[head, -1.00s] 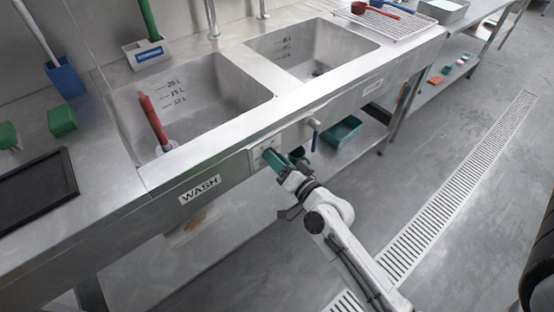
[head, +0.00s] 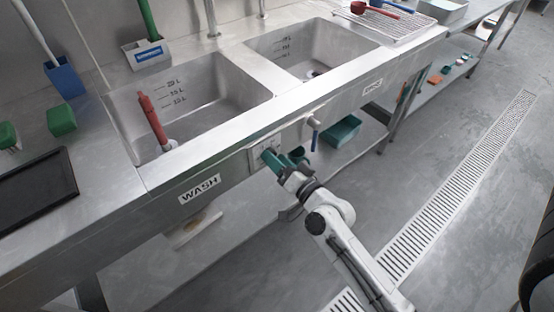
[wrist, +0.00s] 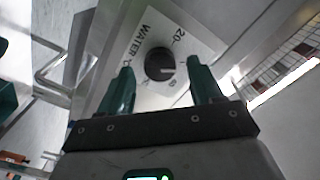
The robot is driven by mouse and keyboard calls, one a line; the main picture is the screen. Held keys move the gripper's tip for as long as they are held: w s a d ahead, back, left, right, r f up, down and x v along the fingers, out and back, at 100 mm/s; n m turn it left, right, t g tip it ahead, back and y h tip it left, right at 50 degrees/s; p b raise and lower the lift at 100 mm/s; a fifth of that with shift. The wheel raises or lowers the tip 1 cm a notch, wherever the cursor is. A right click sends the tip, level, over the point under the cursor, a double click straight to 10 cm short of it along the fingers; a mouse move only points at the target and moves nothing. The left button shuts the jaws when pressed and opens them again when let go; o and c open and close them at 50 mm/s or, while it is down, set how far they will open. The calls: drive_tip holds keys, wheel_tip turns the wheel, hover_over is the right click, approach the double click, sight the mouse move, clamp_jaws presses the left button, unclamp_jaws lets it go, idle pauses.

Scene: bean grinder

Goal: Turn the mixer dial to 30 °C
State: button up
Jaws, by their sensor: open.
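The mixer dial (wrist: 160,64) is a round black knob on a white plate (wrist: 185,35) marked "WATER °C", with a "20" legible. A light pointer line shows on its face, but the exact setting is too small to read. In the head view the plate (head: 257,157) sits on the sink's front panel, and the dial is hidden behind my gripper. My gripper (wrist: 158,72) has two green fingers, open, one on each side of the dial, with gaps visible between fingers and knob. It also shows in the head view (head: 272,157), reaching the panel.
The wash basin (head: 205,95) is above left, with a red-handled tool (head: 152,120) in it. A blue-handled lever (head: 314,140) hangs from the panel just right of my gripper. A green bin (head: 342,131) stands below.

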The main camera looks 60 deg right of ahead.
drive_tip(key=b+v, duration=0.1)
drive_tip(key=v, duration=0.9)
drive_tip(key=shift+s, duration=0.2)
drive_tip(key=w+a+f+n+g+y+p, duration=0.1)
drive_tip(key=a+f+n+g+y+p, duration=0.2)
drive_tip(key=a+n+g+y+p, duration=0.5)
drive_tip(key=s+a+r+n+g+h, duration=0.2)
drive_tip(key=s+n+g+h, duration=0.1)
drive_tip(key=s+g, duration=0.5)
drive_tip(key=shift+s+a+r+n+p, duration=0.2)
drive_tip(key=shift+s+n+p, duration=0.3)
drive_tip(key=shift+s, duration=0.7)
